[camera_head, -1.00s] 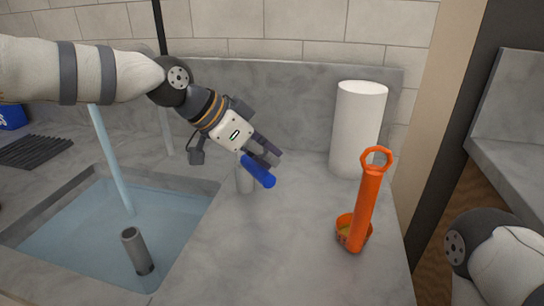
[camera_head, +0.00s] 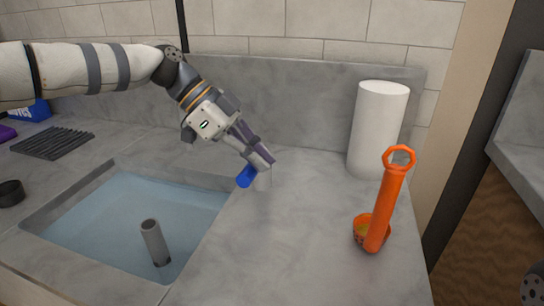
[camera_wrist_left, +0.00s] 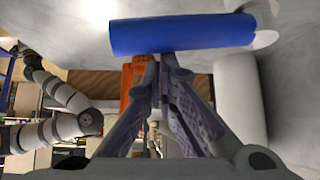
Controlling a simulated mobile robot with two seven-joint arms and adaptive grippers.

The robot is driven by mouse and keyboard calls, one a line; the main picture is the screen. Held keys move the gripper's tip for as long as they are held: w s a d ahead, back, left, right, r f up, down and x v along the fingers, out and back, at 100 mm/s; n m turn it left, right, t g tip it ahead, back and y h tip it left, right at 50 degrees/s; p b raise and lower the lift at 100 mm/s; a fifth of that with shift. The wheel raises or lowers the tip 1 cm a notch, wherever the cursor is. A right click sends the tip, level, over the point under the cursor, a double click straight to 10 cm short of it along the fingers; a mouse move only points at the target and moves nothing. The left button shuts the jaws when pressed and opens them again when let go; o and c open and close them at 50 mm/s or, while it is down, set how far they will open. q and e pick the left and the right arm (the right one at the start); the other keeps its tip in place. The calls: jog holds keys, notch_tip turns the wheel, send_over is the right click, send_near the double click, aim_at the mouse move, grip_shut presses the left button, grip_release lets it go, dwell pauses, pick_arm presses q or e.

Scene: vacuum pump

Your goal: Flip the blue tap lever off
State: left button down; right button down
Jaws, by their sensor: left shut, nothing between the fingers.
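The blue tap lever (camera_head: 247,176) sits on a short pale post (camera_head: 264,180) to the right of the sink and points to the lower left. No water stream shows over the sink. My left gripper (camera_head: 268,164) is shut and empty, with its fingertips right beside the lever and post. In the left wrist view the lever (camera_wrist_left: 185,35) lies across the top, and the closed fingertips (camera_wrist_left: 166,62) are at its near edge; I cannot tell whether they touch. The spout is not visible. My right gripper is out of view.
The sink (camera_head: 100,215) holds water and an upright grey pipe (camera_head: 154,242). A dark drying rack (camera_head: 52,143) lies left. The counter's front middle is clear.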

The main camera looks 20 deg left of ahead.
pick_arm(q)
jog(key=shift+a, duration=0.15)
dwell(0.4)
jog(key=d+r+p, duration=0.1)
jog(key=d, duration=0.3)
jog(key=v, duration=1)
jog(key=shift+w, duration=0.25)
jog(key=shift+f, duration=0.15)
